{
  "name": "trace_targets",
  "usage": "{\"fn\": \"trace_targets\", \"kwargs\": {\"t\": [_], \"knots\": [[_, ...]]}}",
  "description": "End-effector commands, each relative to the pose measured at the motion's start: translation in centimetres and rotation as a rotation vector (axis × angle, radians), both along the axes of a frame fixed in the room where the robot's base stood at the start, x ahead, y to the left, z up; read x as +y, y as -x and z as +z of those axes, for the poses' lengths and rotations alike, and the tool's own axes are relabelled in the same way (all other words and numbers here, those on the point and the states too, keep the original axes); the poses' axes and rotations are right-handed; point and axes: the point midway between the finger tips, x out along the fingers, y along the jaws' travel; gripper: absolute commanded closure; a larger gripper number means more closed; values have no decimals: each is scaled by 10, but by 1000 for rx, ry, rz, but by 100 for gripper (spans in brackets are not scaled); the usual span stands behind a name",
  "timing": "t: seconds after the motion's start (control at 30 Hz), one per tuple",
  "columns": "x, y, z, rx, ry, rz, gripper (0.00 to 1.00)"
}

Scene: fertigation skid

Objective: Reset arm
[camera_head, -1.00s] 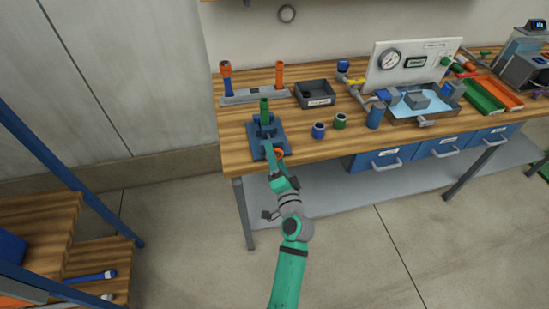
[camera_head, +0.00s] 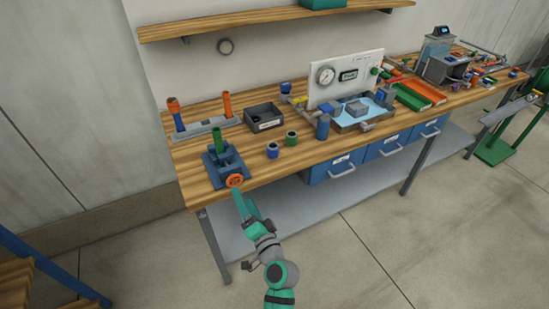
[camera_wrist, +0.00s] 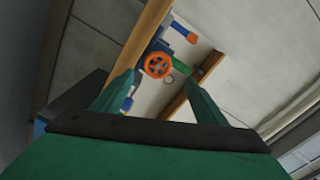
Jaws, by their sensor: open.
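My green gripper (camera_head: 240,205) is in front of the near left edge of the bench in the head view. In the wrist view my gripper (camera_wrist: 160,95) shows two green fingers spread apart with nothing between them. Beyond the fingertips is the blue vise-like fixture (camera_head: 222,165) with an orange handwheel (camera_head: 235,181); the handwheel also shows in the wrist view (camera_wrist: 158,65). A green cylinder (camera_head: 216,139) stands upright in the fixture. My gripper looks apart from the fixture in the wrist view.
The wooden bench (camera_head: 190,160) carries a rack (camera_head: 200,129) with orange-topped pieces, a dark bin (camera_head: 263,116), blue and green fittings (camera_head: 273,150), and a gauge panel (camera_head: 345,80). Blue drawers (camera_head: 333,167) hang below. The floor (camera_head: 350,255) in front is open.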

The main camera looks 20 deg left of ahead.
Motion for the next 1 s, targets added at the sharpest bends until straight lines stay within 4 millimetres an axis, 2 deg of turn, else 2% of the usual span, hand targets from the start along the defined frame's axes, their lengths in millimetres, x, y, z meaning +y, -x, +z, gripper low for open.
{"fn": "trace_targets", "kwargs": {"t": [0.2, 0.27, 0.37, 0.5, 0.7, 0.87, 1.0], "knots": [[-5, 2, -5, 2, 10, -15, 34], [-14, 6, -14, 3, 24, -42, 34], [-39, 17, -36, 5, 72, -113, 34], [-85, 44, -70, 2, 168, -241, 34], [-151, 92, -103, -20, 331, -403, 34], [-199, 138, -115, -47, 472, -508, 34], [-235, 180, -115, -77, 600, -580, 34]]}}
